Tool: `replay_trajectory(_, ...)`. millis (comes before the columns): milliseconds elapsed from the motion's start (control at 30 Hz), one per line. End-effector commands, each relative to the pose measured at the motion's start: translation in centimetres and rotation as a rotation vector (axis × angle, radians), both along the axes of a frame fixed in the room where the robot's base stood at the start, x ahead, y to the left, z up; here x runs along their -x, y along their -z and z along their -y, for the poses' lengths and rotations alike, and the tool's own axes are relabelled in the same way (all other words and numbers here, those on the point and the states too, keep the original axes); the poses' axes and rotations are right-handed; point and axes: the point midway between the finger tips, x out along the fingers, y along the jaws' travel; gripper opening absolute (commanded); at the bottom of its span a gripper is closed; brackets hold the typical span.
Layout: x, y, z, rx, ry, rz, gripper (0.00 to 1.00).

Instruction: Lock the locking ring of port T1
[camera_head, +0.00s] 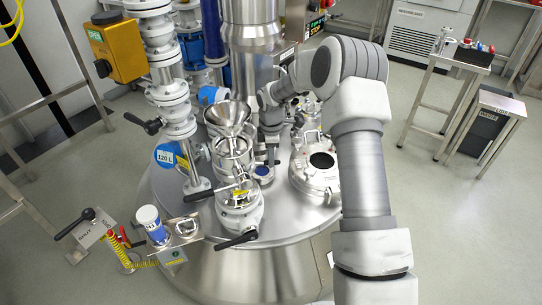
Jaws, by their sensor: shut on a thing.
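My arm reaches over the steel reactor lid (250,225) from the right and bends down at the back. My gripper (271,158) points down, its dark fingers shut at the back edge of a small round port with a blue centre (262,171). They appear to hold the locking ring (263,179) around this port. The exact contact is too small to make out, and no T1 label is readable. The ring's far side is partly hidden by my gripper.
A steel funnel (228,116) on a valve stack stands just left of my gripper. A round hatch with a dark opening (321,161) is to the right. A white-capped container (149,219) stands at the lid's left edge. A side table (462,57) is at the right.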

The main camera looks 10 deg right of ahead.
Motion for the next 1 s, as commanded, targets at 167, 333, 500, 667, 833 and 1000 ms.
replay_trajectory(167, 1.7, -0.1, -0.5, 0.001, 0.13, -0.002, 0.0)
replay_trajectory(333, 2.5, 0.0, -0.6, 0.001, 0.206, -0.002, 0.0)
replay_trajectory(500, 2.6, 0.0, -0.7, 0.0, 0.216, -0.002, 0.0)
replay_trajectory(667, 2.6, 0.0, -0.7, 0.0, 0.215, -0.002, 0.2)
replay_trajectory(833, 2.5, 0.0, -0.7, 0.0, 0.214, -0.001, 0.48)
replay_trajectory(1000, 2.5, 0.0, -0.7, 0.0, 0.214, -0.001, 0.48)
